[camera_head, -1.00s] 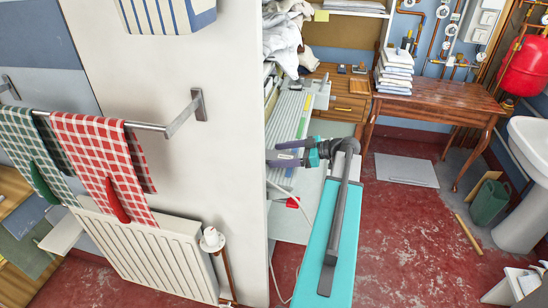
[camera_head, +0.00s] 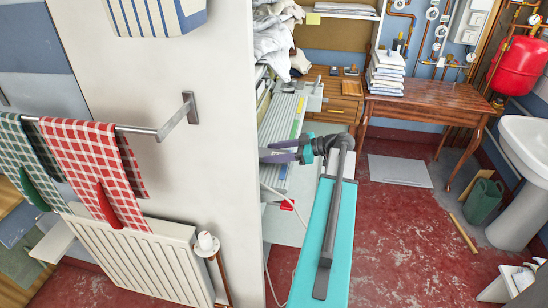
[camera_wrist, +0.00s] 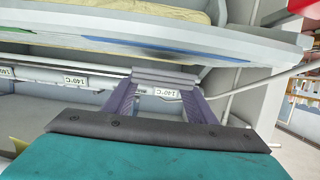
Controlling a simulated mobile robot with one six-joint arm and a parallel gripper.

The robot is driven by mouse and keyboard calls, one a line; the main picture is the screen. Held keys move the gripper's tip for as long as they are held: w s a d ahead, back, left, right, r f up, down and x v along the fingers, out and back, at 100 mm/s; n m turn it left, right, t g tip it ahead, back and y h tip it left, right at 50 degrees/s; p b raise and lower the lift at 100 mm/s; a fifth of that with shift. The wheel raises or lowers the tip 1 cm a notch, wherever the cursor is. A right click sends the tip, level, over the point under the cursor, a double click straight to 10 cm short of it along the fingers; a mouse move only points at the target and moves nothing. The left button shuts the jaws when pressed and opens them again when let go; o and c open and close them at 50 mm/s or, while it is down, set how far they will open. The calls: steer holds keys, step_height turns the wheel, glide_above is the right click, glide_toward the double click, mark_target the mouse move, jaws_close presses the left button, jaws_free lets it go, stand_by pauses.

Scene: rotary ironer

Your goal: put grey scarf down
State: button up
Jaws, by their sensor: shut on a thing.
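My gripper (camera_head: 268,154) reaches left from the end of my teal arm, in front of the rotary ironer (camera_head: 283,128). In the wrist view, the two purple fingers (camera_wrist: 165,88) stand apart, shut on a narrow, layered grey thing (camera_wrist: 165,78) between their tips. It looks like the folded grey scarf, seen edge-on; most of it is hidden. I cannot make it out in the head view. In the wrist view the ironer's pale edge (camera_wrist: 270,47) lies just beyond the fingertips. I cannot tell whether the grey thing touches the ironer.
A white wall (camera_head: 205,60) stands close left of my gripper, with a towel rail (camera_head: 150,130) and radiator (camera_head: 130,250). White laundry (camera_head: 270,40) is heaped behind the ironer. A wooden table (camera_head: 430,105) holds folded whites (camera_head: 387,72). The red floor (camera_head: 400,230) at right is mostly open.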

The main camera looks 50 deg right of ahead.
steer(key=shift+r+b, duration=0.8)
steer(key=shift+r, duration=3.1)
